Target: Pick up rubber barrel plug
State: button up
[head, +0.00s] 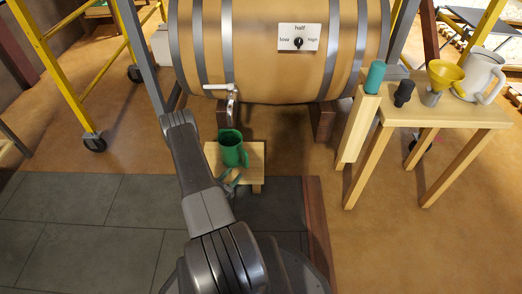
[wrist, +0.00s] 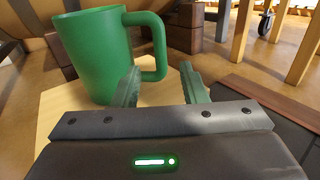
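A small dark stopper-like piece (head: 404,93), which looks like the rubber barrel plug, stands on the wooden side table (head: 480,115) at the right in the head view. It is not in the wrist view. My gripper (head: 233,181) is low in front of a small wooden stand (head: 253,174), far to the left of the plug. In the wrist view my gripper (wrist: 162,87) has its fingers apart with nothing held. A green mug (head: 234,149) stands upright on the stand. In the wrist view the mug (wrist: 95,55) has its handle just beyond my fingertips; I cannot tell if they touch.
A large barrel (head: 265,70) with a tap (head: 221,88) stands behind the mug. Floor between stand and table is clear.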

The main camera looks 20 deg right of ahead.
aim_at(402, 95)
jog(key=z, duration=1.9)
